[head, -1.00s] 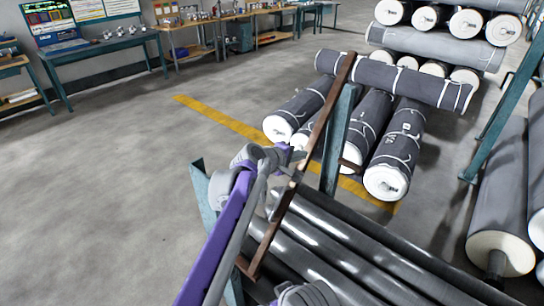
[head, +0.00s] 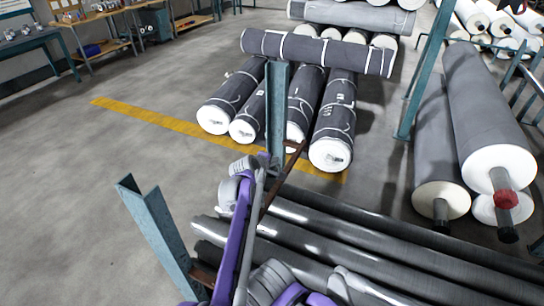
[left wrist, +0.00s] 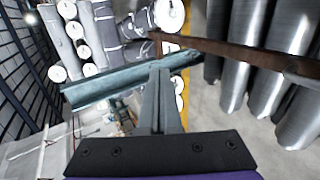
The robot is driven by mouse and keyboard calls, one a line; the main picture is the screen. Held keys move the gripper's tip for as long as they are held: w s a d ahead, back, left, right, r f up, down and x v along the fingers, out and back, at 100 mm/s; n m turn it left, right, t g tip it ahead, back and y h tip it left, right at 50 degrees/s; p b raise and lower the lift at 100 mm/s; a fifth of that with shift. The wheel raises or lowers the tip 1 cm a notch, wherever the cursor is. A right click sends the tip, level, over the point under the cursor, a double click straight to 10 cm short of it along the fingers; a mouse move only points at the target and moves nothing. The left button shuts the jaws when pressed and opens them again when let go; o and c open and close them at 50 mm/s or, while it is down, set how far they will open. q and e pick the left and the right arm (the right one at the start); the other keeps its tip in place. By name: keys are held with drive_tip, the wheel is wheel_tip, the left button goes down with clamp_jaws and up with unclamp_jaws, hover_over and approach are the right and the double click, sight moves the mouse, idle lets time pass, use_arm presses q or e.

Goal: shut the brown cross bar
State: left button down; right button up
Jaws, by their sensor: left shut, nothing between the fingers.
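The brown cross bar (head: 272,190) runs low from the near teal post (head: 155,225) toward the far teal post (head: 277,105), above the dark rolls. Its far end appears to reach a small brown bracket (head: 296,146) at the far post; I cannot tell whether it sits in it. My arm hides its middle. In the left wrist view the bar (left wrist: 235,52) crosses the upper right, past a teal post (left wrist: 110,85). My left gripper (head: 272,166) is shut and empty, close above the bar near the far post; its fingers show in the left wrist view (left wrist: 160,95). My right gripper is out of view.
Glossy dark rolls (head: 330,225) lie under and right of the bar. Wrapped rolls (head: 333,120) are stacked behind the far post, and large grey rolls (head: 485,110) lie at the right. A yellow floor line (head: 150,118) crosses behind. The floor at left is clear.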

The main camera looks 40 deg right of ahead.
use_arm(q)
drive_tip(key=shift+f, duration=0.15)
idle(0.4)
drive_tip(key=b+v, duration=0.2)
drive_tip(key=v, duration=0.8)
drive_tip(key=shift+a+r, duration=0.3)
